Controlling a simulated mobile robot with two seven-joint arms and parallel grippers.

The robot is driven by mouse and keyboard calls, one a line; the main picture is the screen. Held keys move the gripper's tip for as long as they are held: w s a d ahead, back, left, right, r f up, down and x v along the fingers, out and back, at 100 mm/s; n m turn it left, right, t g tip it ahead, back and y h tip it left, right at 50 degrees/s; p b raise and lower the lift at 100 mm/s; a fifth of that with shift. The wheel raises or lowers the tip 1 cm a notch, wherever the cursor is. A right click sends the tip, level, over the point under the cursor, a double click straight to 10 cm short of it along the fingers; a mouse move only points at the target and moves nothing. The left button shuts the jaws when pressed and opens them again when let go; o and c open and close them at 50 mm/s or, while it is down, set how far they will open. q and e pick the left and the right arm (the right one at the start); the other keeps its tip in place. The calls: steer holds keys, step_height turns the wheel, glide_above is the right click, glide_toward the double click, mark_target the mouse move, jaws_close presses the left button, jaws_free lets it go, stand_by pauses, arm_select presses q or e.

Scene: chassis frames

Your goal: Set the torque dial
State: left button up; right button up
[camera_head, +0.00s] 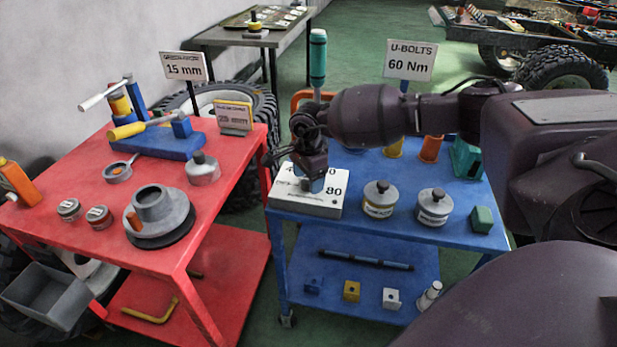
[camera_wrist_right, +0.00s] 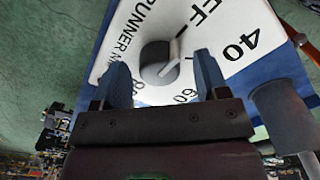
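The torque dial box (camera_head: 331,202) is white with black numbers and sits at the front left of the blue cart's top. My right gripper (camera_head: 312,184) points down over its face and hides the knob in the head view. In the right wrist view, the dark round knob (camera_wrist_right: 156,60) lies between the open blue fingers (camera_wrist_right: 160,68), with a visible gap on both sides. The dial face (camera_wrist_right: 226,42) shows 40, 60 and 80. A pale pointer shows on the knob, but its exact reading is unclear. A sign (camera_head: 410,60) reads "U-BOLTS 60 Nm". My left gripper is out of view.
Two lidded tins (camera_head: 380,198) (camera_head: 435,206) stand right of the dial box, with a green block (camera_head: 482,219) beyond. The red cart (camera_head: 105,193) with a torque wrench stand (camera_head: 158,142) is to the left.

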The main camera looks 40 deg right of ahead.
step_height(320, 180, up, 11)
steer(key=p, duration=0.1)
stand_by(0.6)
steer(key=shift+f, duration=0.1)
stand_by(0.4)
